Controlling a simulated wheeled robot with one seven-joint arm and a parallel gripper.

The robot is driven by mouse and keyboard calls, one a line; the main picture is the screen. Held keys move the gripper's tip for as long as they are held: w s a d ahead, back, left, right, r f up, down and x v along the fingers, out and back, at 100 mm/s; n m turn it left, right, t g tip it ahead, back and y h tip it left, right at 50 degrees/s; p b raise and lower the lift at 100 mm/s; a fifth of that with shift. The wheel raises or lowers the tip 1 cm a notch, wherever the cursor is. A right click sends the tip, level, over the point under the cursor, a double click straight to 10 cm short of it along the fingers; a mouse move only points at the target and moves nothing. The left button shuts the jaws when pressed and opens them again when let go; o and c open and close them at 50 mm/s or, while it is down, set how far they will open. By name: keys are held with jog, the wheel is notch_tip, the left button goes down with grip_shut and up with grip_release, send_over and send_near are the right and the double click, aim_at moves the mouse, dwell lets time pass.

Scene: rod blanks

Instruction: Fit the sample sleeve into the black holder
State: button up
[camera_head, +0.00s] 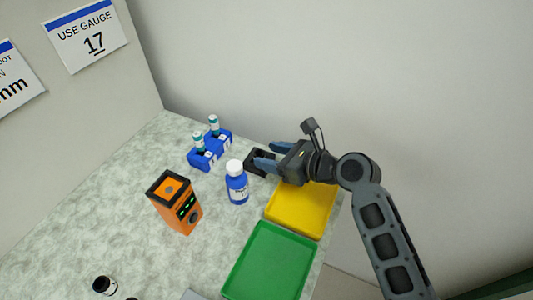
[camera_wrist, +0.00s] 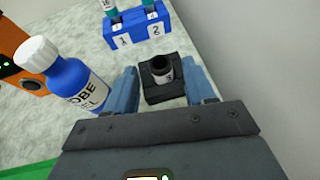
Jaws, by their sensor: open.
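The black holder (camera_wrist: 162,93) is a small dark block on the speckled table, between my spread fingers in the wrist view. A short dark sleeve (camera_wrist: 161,72) with a pale band and an open top stands in it, roughly upright. How deep it sits I cannot tell. My gripper (camera_wrist: 160,78) is open, with one blue finger on each side of the holder and sleeve, and a gap to both shows. In the head view the holder (camera_head: 256,161) is partly hidden behind my gripper (camera_head: 271,155), and the sleeve is not clear there.
A blue rack (camera_head: 208,150) with teal-capped vials stands behind the holder. A blue bottle (camera_head: 236,185) with a white cap is close by on the left. An orange device (camera_head: 175,203), a yellow tray (camera_head: 300,208), a green tray (camera_head: 264,262) and a dark jar (camera_head: 104,285) are nearer.

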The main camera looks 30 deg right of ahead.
jog(key=v, duration=1)
jog(key=shift+r, duration=0.15)
